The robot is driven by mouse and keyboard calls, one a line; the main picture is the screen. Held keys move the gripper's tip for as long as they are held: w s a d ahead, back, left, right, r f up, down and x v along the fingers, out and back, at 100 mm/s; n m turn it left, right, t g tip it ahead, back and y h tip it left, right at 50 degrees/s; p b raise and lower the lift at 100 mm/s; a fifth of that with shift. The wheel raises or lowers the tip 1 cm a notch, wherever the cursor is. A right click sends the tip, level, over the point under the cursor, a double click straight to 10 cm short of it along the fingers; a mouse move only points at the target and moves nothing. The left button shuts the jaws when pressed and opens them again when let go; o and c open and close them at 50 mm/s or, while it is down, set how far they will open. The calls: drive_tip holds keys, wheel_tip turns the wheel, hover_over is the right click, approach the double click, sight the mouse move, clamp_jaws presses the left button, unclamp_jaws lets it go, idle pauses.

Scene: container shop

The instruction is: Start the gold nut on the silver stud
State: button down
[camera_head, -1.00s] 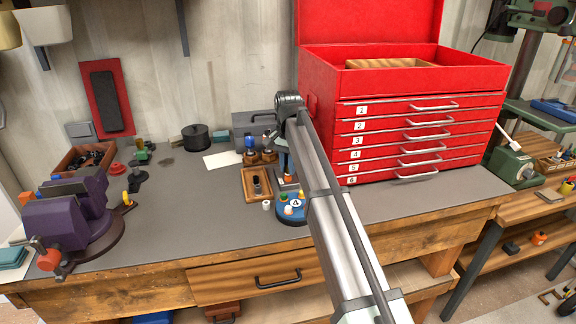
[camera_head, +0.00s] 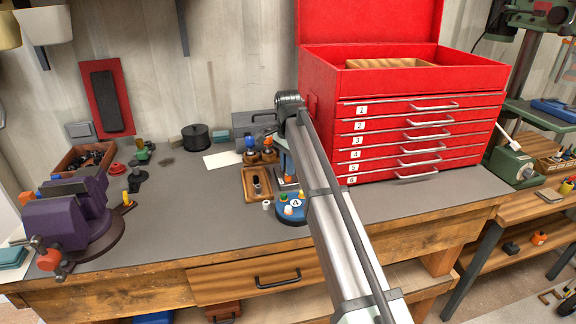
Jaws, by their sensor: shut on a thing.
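My gripper (camera_head: 287,165) hangs low over the bench beside the toolbox, partly hidden behind my own arm. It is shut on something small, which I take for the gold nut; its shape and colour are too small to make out. A small orange thing (camera_head: 289,179) shows just below the gripper. I cannot pick out the silver stud; the spot under the gripper is partly covered by my arm. I cannot tell whether nut and stud touch.
A blue round holder marked A (camera_head: 292,219) with several coloured pieces stands in front of the gripper. A wooden tray (camera_head: 247,190) lies to its left. The red toolbox (camera_head: 385,85) rises close on the right.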

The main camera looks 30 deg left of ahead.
drive_tip(key=shift+m, duration=1.4)
drive_tip(key=c, duration=1)
unclamp_jaws()
drive_tip(key=shift+r, duration=0.1)
drive_tip(key=shift+r, duration=2.9)
